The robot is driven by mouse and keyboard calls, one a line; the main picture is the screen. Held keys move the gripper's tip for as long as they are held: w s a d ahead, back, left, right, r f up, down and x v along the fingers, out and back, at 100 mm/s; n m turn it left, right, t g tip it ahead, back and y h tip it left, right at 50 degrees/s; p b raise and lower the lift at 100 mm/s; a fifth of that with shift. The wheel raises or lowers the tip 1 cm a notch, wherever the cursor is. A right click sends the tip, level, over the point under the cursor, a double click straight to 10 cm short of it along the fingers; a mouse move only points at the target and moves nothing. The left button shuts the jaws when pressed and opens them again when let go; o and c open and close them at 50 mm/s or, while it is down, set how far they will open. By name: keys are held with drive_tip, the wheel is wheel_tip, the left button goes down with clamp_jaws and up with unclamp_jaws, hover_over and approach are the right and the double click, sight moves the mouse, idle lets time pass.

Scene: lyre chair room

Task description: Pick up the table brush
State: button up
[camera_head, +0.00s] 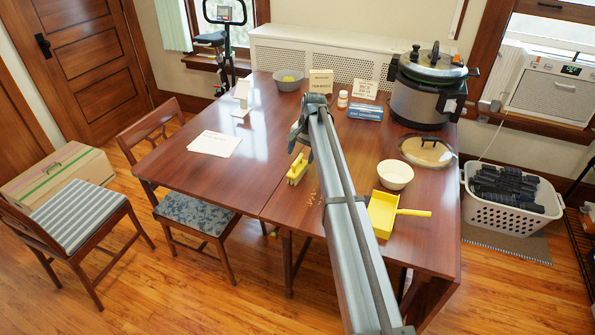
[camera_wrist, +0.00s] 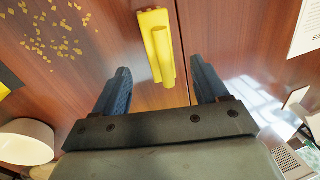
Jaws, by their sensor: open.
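In the wrist view my gripper (camera_wrist: 160,72) is open and empty, one finger on each side of the brush's lower end. I cannot tell the exact height gap.
Yellow crumbs (camera_wrist: 58,28) are scattered left of the brush in the wrist view. A yellow dustpan (camera_head: 383,213), cream bowl (camera_head: 395,174), glass lid (camera_head: 427,150) and large pot (camera_head: 424,95) stand to the right. Papers (camera_head: 214,143) lie on the left; wood around them is clear.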

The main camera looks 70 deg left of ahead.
sight(299, 167)
drive_tip(key=shift+s+a+f, duration=0.1)
drive_tip(key=shift+a+f, duration=0.1)
drive_tip(key=shift+f, duration=0.95)
drive_tip(key=shift+s+a+f, duration=0.1)
drive_tip(key=shift+a+f, duration=0.05)
drive_tip(key=shift+f, duration=0.95)
drive_tip(key=shift+s+a+f, duration=0.1)
drive_tip(key=shift+a+f, duration=0.1)
drive_tip(key=shift+f, duration=0.95)
clamp_jaws()
wheel_tip(299, 167, up, 8)
drive_tip(key=shift+d+r, duration=0.15)
drive_tip(key=shift+t+h, duration=0.4)
drive_tip(key=shift+h, duration=0.1)
drive_tip(key=shift+s+d+f, duration=0.15)
drive_tip(key=shift+d+f, duration=1.05)
drive_tip(key=shift+f, duration=0.1)
drive_tip(key=shift+s+d+f, duration=0.2)
drive_tip(key=shift+d+f, duration=1.05)
drive_tip(key=shift+f, duration=0.1)
drive_tip(key=shift+s+d+f, duration=0.15)
drive_tip(key=shift+d+f, duration=1.05)
drive_tip(key=shift+f, duration=0.1)
